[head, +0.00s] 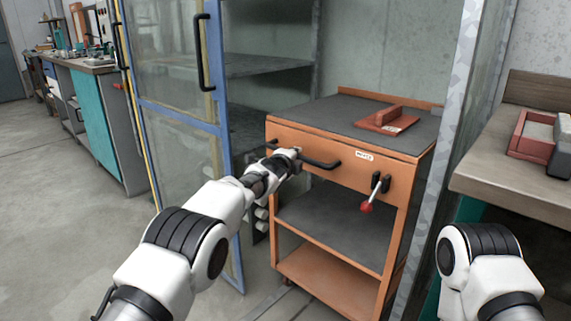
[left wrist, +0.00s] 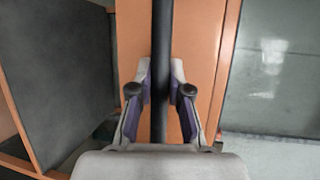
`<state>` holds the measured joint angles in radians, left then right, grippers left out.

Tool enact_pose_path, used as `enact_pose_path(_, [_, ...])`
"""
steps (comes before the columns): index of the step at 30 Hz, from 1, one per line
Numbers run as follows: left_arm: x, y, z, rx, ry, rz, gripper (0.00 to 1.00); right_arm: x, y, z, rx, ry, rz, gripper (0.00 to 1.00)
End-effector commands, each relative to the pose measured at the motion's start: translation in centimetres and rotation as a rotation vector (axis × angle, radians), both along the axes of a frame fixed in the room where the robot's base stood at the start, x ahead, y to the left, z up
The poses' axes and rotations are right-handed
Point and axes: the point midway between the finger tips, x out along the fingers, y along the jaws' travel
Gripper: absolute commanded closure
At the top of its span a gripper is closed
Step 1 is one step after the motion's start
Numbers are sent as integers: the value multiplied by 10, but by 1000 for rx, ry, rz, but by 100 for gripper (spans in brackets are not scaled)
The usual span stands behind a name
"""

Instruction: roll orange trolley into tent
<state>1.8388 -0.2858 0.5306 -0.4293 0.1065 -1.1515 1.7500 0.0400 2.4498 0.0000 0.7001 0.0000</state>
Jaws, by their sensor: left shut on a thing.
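The orange trolley (head: 345,172) stands at the tent opening, with a dark top and open shelves below. Its black handle bar (head: 322,164) runs along the front. My left gripper (head: 291,157) is shut on the handle near its left end. In the left wrist view the fingers (left wrist: 160,95) sit on both sides of the dark handle bar (left wrist: 162,35), with the trolley's orange front (left wrist: 201,70) behind. The tent (head: 345,45) has grey walls and a blue-framed clear door (head: 178,130) swung open at left. My right gripper is out of view; only part of that arm shows.
A reddish tool (head: 392,119) lies on the trolley top. A red-tipped lever (head: 372,192) sticks out from its front. The tent's metal post (head: 438,150) is close on the right, beside a bench (head: 515,180) with a red box. Open floor (head: 70,200) lies at left.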

Motion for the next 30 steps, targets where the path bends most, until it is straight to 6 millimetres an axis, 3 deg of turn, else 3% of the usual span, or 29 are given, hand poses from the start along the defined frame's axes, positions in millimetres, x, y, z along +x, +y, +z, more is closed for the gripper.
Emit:
enact_pose_path(13, [0, -2, -2, 2, 5, 2, 100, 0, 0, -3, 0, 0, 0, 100])
enact_pose_path(14, [0, -2, -2, 2, 5, 2, 72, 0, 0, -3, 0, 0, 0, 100])
enact_pose_path(15, [0, -2, -2, 2, 5, 2, 58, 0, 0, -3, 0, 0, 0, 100])
enact_pose_path(16, [0, -2, -2, 2, 4, 2, 57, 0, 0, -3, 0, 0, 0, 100])
enact_pose_path(30, [-7, -3, 0, 0, 7, -7, 57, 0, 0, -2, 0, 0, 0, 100])
